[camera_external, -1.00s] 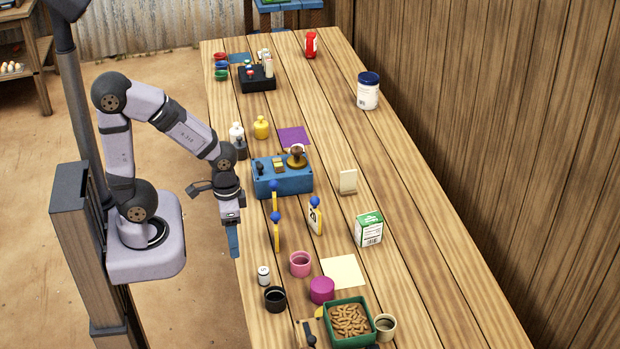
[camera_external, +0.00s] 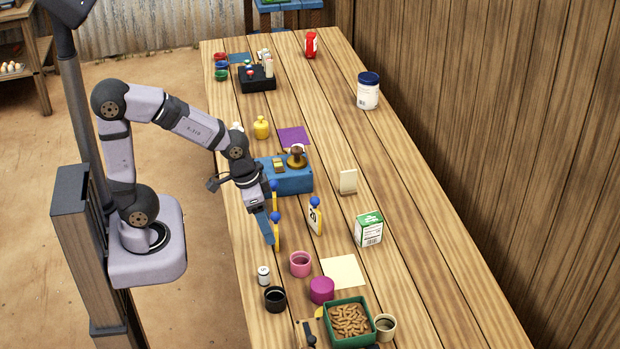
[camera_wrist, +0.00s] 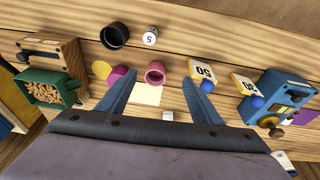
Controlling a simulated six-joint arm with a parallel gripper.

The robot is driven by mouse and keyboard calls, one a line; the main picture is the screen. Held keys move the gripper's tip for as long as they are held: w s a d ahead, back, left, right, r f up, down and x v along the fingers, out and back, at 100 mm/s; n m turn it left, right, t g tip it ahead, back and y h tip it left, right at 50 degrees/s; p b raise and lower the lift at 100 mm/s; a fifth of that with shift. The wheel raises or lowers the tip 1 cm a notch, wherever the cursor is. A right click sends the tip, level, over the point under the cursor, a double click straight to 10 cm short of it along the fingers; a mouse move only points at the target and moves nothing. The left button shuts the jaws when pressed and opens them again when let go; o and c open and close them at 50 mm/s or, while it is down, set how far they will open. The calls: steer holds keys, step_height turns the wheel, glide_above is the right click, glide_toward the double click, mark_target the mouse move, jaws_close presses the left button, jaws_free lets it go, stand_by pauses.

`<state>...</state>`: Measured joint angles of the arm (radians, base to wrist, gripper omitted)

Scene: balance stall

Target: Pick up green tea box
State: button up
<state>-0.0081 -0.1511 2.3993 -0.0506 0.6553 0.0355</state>
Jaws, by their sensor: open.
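The green tea box (camera_external: 368,229) is a small white carton with a green top. It stands upright on the wooden table, right of the number tags in the external view. I cannot make it out for sure in the wrist view. My gripper (camera_external: 268,226) points down over the table's left side, beside the yellow tags with blue knobs. It is left of the tea box and well apart from it. In the wrist view the two blue fingers of my gripper (camera_wrist: 160,104) are spread with nothing held between them.
Yellow number tags (camera_external: 315,217) stand between my gripper and the box. A blue balance base (camera_external: 290,182) is behind them. Pink (camera_external: 300,263) and black cups (camera_external: 275,299), a magenta cylinder (camera_external: 321,289) and a green tray (camera_external: 346,340) are nearer the front. Table right of the box is clear.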

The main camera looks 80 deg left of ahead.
steer(key=w+a+f+t+b, duration=0.15)
steer(key=w+t+b, duration=0.3)
steer(key=w, duration=1.15)
steer(key=r+n+t+y+b, duration=0.2)
steer(key=t, duration=0.4)
glide_above(368, 219)
steer(key=s, duration=0.3)
steer(key=f, duration=0.9)
steer(key=shift+w+d+f, duration=0.1)
steer(key=shift+w+d, duration=0.1)
steer(key=shift+w, duration=0.15)
steer(key=shift+f+y, duration=0.2)
steer(key=shift+y, duration=0.1)
steer(key=shift+p+x, duration=0.55)
steer(key=shift+x, duration=0.55)
steer(key=shift+a+p+x, duration=0.2)
steer(key=shift+p+x, duration=0.7)
steer(key=shift+x, duration=1.65)
steer(key=shift+f, duration=0.1)
steer(key=c, duration=1.1)
